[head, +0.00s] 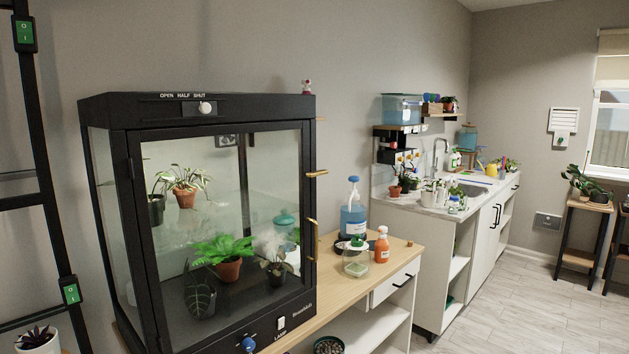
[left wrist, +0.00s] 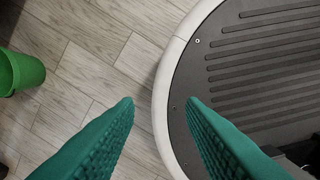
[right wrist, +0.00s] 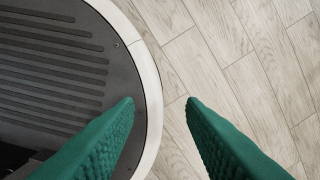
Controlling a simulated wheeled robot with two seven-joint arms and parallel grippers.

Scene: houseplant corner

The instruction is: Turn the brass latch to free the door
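A black-framed glass plant cabinet (head: 95,105) stands at the left in the head view. Its glass door (head: 232,150) looks closed against the frame. The brass latch (head: 317,173) sits on the door's right edge and points sideways, roughly level. A brass pull handle (head: 314,238) is lower on the same edge. My left gripper (left wrist: 160,103) is open and empty above the floor, its green fingers apart. My right gripper (right wrist: 160,103) is also open and empty above the floor. Neither gripper shows in the head view, and both are away from the latch.
Potted plants stand inside the cabinet. To its right, a wooden bench (head: 340,283) holds a blue pump bottle (head: 353,220) and an orange spray bottle (head: 382,246). A green bucket (left wrist: 20,72) stands on the floor.

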